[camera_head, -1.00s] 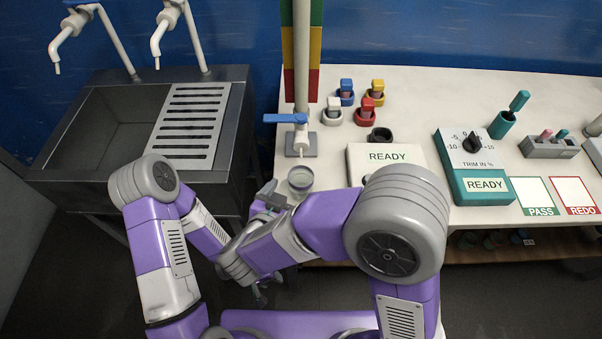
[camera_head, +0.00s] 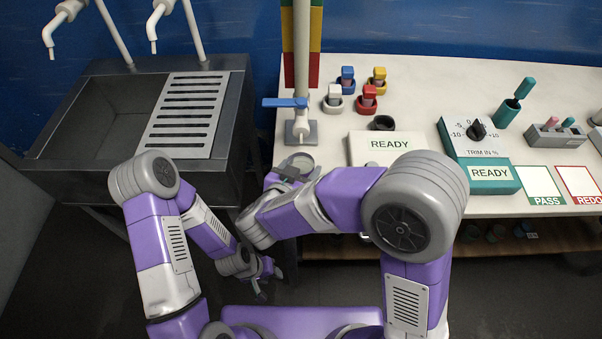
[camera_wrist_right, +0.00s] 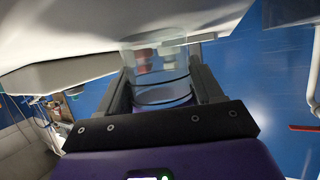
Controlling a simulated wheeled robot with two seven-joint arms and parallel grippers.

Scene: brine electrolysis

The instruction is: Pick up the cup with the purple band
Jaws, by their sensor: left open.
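A clear cup (camera_head: 301,160) stands at the left front of the bench, below the tap with the blue handle. My right gripper (camera_head: 288,172) is at the cup and partly hides it. In the right wrist view the clear cup (camera_wrist_right: 160,75) sits between the two fingers of my right gripper (camera_wrist_right: 165,82), with thin dark lines round it. I cannot tell whether the fingers press on it. My left gripper (camera_head: 262,280) is open and empty, low in front of the bench.
A tap with a blue handle (camera_head: 284,103) rises just behind the cup. A READY box (camera_head: 385,148) stands to the right. Several coloured holders (camera_head: 367,103) stand farther back. A sink (camera_head: 110,110) with a slotted drainer is at the left.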

